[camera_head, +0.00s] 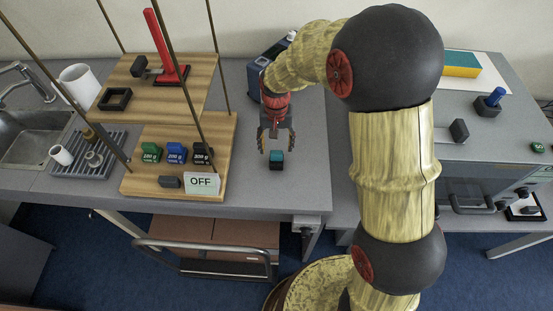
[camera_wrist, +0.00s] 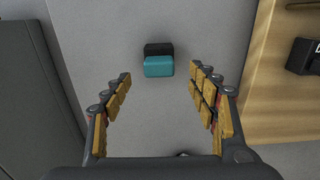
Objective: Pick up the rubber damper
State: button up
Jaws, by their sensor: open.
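A small block with a teal part and a black part, which looks like the rubber damper (camera_head: 276,161), lies on the grey tabletop. It also shows in the wrist view (camera_wrist: 159,67), at upper middle, teal side nearer my gripper. My gripper (camera_head: 277,144) is open and empty, pointing down close to the block in the head view. In the wrist view the block lies just beyond the space between the two padded fingers, with no finger touching it. My gripper's height above the table is hard to tell.
A wooden stand (camera_head: 222,184) with several coloured weights, a dark block (camera_head: 169,182) and an OFF sign (camera_head: 201,183) is at left. A dark container (camera_head: 257,72) stands behind my gripper. The tabletop around the teal and black block is clear.

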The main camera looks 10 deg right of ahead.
aim_at(277, 152)
jog(key=f, duration=0.2)
jog(key=f+b, duration=0.1)
jog(key=f, duration=0.3)
jog(key=shift+s+f, duration=0.15)
jog(key=shift+s, duration=0.15)
jog(key=shift+c, duration=1.1)
jog(key=c, duration=1.1)
